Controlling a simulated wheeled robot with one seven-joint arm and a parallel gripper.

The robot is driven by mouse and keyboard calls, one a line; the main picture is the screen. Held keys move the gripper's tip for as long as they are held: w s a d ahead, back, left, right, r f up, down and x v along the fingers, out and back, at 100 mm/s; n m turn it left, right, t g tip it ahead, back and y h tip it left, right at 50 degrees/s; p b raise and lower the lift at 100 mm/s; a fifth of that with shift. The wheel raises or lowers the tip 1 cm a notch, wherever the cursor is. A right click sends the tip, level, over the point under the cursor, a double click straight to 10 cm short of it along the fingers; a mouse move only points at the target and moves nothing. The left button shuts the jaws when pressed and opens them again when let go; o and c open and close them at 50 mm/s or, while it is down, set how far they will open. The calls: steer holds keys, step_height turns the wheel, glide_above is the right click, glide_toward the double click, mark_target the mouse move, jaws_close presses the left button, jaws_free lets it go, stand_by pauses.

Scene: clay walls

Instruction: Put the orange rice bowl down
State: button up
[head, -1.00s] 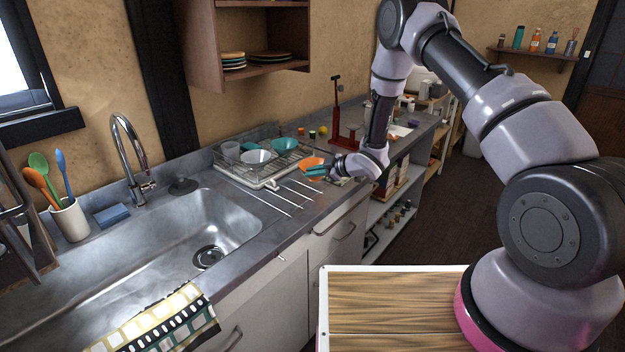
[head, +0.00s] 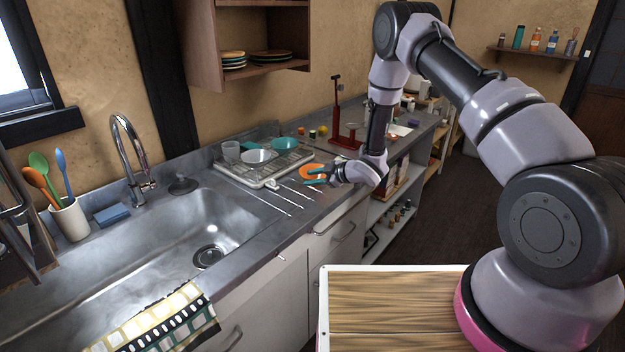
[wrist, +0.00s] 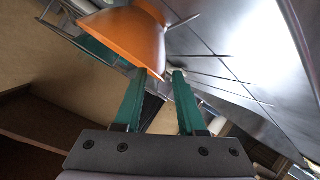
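The orange rice bowl (head: 308,170) is on the grey counter just right of the dish rack, partly hidden behind my gripper. My gripper (head: 313,178) is beside it, its two teal fingers spread apart. In the wrist view, the orange bowl (wrist: 125,35) fills the upper middle, tilted in the picture. The fingers (wrist: 160,74) stand apart with a clear gap; the left one overlaps the bowl's edge and the right one is off to its side. The bowl does not look clamped.
The dish rack (head: 262,168) holds a white bowl (head: 259,156) and a teal bowl (head: 284,144). A red stand (head: 338,125) rises behind my gripper. The sink (head: 190,235) is at left.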

steer(key=v, duration=1.2)
steer(key=w+d+r+m+t+h, duration=0.1)
steer(key=w+d+r+m+h, duration=0.2)
steer(key=r, duration=0.4)
steer(key=w+d+r+m+t+h, duration=0.2)
steer(key=d+r, duration=0.3)
steer(key=r, duration=0.2)
steer(key=s+d+r+m+h, duration=0.2)
steer(key=s+d+r+m, duration=0.1)
steer(key=d+r, duration=0.3)
steer(key=s+d+r+m+h, duration=0.2)
steer(key=d+r+m, duration=0.1)
steer(key=r, duration=0.6)
steer(key=s+d+r+m+g+h, duration=0.1)
steer(key=s+d+r+m, duration=0.2)
steer(key=s, duration=0.4)
steer(key=s+d+r+m+h, duration=0.1)
steer(key=s+r+m, duration=0.3)
steer(key=s+r, duration=0.25)
steer(key=s+a+r+m+g+y, duration=0.1)
steer(key=s+m, duration=0.1)
steer(key=s, duration=0.6)
steer(key=s+a+m+g+y, duration=0.1)
steer(key=s+a+m, duration=0.1)
steer(key=s, duration=0.6)
steer(key=shift+s+r, duration=0.25)
steer(key=shift+r, duration=0.1)
steer(key=shift+d, duration=0.1)
